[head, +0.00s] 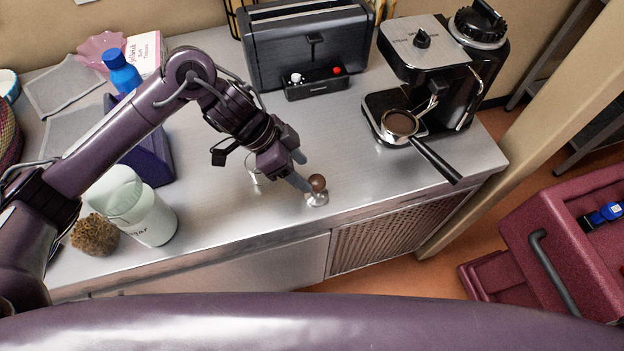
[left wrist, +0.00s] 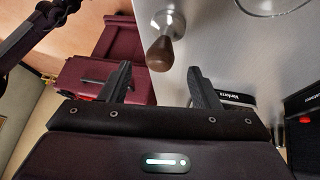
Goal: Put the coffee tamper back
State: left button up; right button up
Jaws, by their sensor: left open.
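The coffee tamper (head: 317,190) has a brown knob on a shiny metal base. It stands on the steel counter (head: 225,208) near its front edge. My left gripper (head: 304,172) is open, with its fingertips just beside the tamper's knob. In the left wrist view the tamper (left wrist: 162,45) shows just beyond and between the two open fingertips (left wrist: 160,80), with nothing held. A clear glass ring-like object (head: 254,167) sits behind the gripper, partly hidden. My right gripper is not in view.
A black toaster (head: 308,45) is at the back. A sugar jar (head: 150,215) and a brush-like brown thing (head: 95,235) stand at the left. A maroon cart (head: 530,215) is beyond the counter.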

pick_arm(q)
jog(key=v, duration=0.5)
jog(key=shift+a+r, duration=0.1)
jog(key=shift+r, duration=0.15)
